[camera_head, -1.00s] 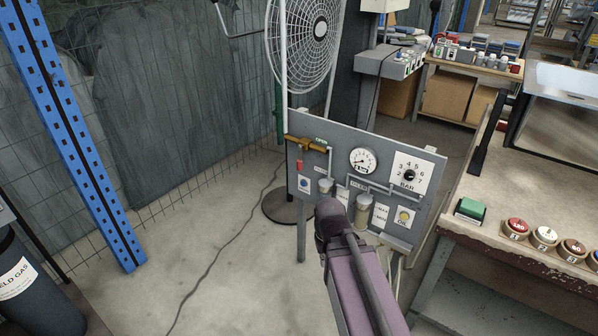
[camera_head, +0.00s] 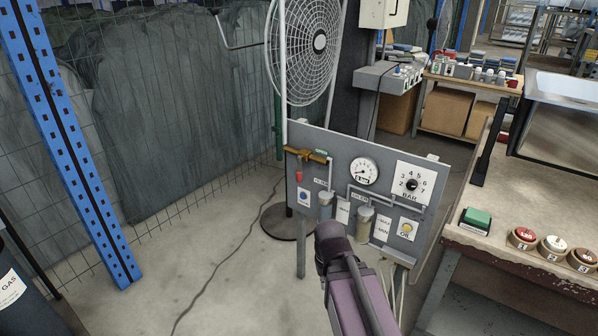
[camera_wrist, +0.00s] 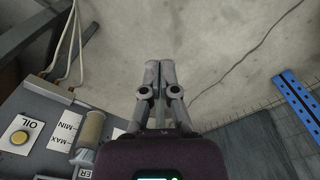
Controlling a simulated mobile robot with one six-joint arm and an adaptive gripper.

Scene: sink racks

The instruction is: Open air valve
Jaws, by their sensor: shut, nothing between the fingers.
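The air valve is a brass fitting with a brass lever (camera_head: 306,154) at the upper left of a grey pneumatic panel (camera_head: 340,140). The lever looks roughly horizontal, pointing left past the panel edge. My arm reaches up from the bottom of the head view, in front of the lower panel, below and right of the valve. My gripper (camera_wrist: 160,68) shows in the wrist view, shut and empty, over bare floor beside the panel. In the head view its fingers are hidden behind my arm. The valve is not in the wrist view.
The panel carries a gauge (camera_head: 363,171), a BAR dial (camera_head: 411,185) and a yellow OIL button (camera_head: 407,227). A white fan (camera_head: 305,45) stands behind it. A workbench (camera_head: 545,215) is close on the right, a blue post (camera_head: 70,140) on the left. Floor between is clear.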

